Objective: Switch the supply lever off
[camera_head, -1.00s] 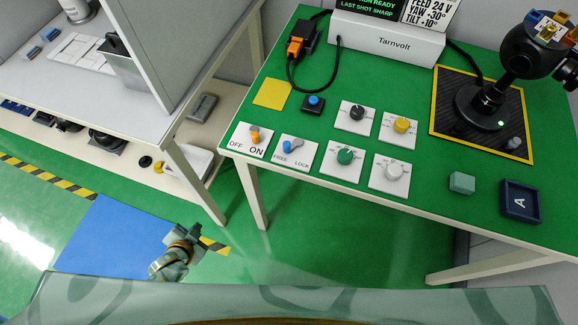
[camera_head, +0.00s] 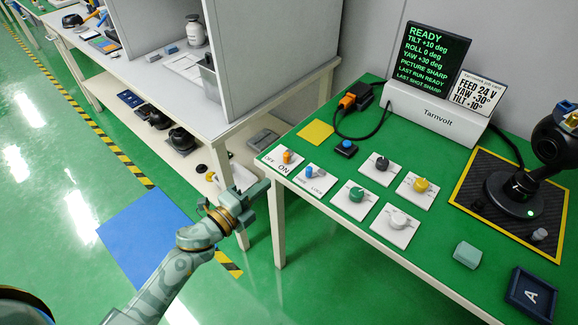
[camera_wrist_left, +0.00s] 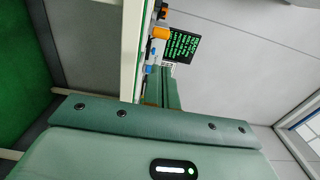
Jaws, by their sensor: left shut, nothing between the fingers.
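ON is in larger letters; which way the lever leans is hard to tell. My left gripper (camera_head: 264,189) is shut and empty, in front of and below that corner, apart from the lever. My right gripper is not in view.
A blue FREE/LOCK lever (camera_head: 312,174) stands close right of the supply lever. Black, yellow, green and white knobs lie beyond it. A blue button (camera_head: 346,148), a yellow square (camera_head: 315,132) and a display (camera_head: 433,57) reading READY are behind. A grey partition (camera_head: 275,60) rises at left.

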